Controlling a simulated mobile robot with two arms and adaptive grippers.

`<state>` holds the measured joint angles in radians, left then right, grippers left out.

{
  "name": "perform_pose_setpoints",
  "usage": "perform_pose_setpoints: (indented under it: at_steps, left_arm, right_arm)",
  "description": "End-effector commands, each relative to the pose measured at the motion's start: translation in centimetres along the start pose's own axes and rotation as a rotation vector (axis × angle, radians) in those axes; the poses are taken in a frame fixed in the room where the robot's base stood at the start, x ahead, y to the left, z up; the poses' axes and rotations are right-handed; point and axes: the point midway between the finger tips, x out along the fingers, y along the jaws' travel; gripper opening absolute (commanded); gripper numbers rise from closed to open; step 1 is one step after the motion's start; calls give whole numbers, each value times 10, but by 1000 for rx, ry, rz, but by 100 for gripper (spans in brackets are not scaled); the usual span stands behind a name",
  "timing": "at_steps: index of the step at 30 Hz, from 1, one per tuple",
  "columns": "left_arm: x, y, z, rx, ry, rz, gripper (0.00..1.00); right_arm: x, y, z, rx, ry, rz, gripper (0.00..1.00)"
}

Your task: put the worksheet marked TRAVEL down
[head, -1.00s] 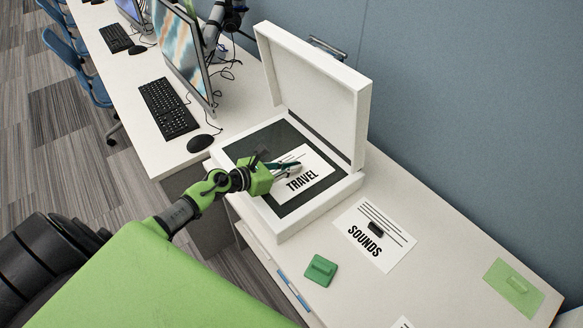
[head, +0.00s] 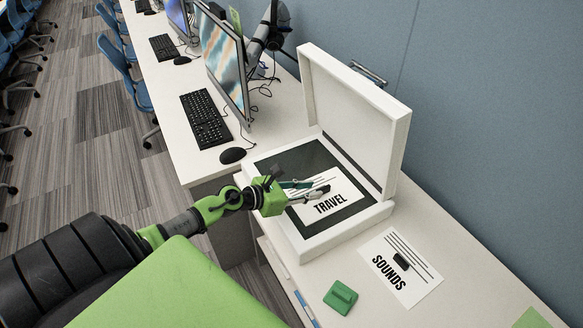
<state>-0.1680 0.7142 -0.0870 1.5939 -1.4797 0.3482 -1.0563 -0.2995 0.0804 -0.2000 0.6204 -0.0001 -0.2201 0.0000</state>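The TRAVEL worksheet (head: 345,203) is a white card with black lettering and lines. It appears to lie flat on the dark bed (head: 285,158) of a white box (head: 350,232) whose lid stands open. My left gripper (head: 320,186) is over the upper left part of this card. Its two fingers look apart, with some of the white card showing between them. The gripper hides part of the card, and I cannot make out a grip tab on it. My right gripper is not in view.
A SOUNDS card (head: 417,277) with a black tab lies right of the box, near a green block (head: 340,297). The raised lid (head: 355,115) walls off the back. A mouse (head: 232,155), keyboard (head: 205,120) and monitor (head: 222,62) stand left of the box.

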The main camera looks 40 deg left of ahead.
Motion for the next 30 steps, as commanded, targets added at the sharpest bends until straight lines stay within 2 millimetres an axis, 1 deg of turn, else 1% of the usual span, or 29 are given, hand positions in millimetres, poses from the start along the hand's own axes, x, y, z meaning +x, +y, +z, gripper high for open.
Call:
perform_pose_setpoints:
  at_steps: [1, 6, 13, 20, 30]
  left_arm:
    - [-9, -1, -2, 4, 4, -2, 24]
    - [-36, -1, -3, 2, 4, -3, 24]
    - [-62, -1, -2, -1, 2, -2, 24]
    - [-72, -1, 0, 1, 0, -2, 24]
    - [-73, -1, 1, 1, 0, -2, 24]
  right_arm:
    - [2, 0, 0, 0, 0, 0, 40]
    - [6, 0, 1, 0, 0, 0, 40]
    - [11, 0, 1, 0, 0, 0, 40]
    - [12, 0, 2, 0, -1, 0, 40]
    - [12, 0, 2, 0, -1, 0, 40]
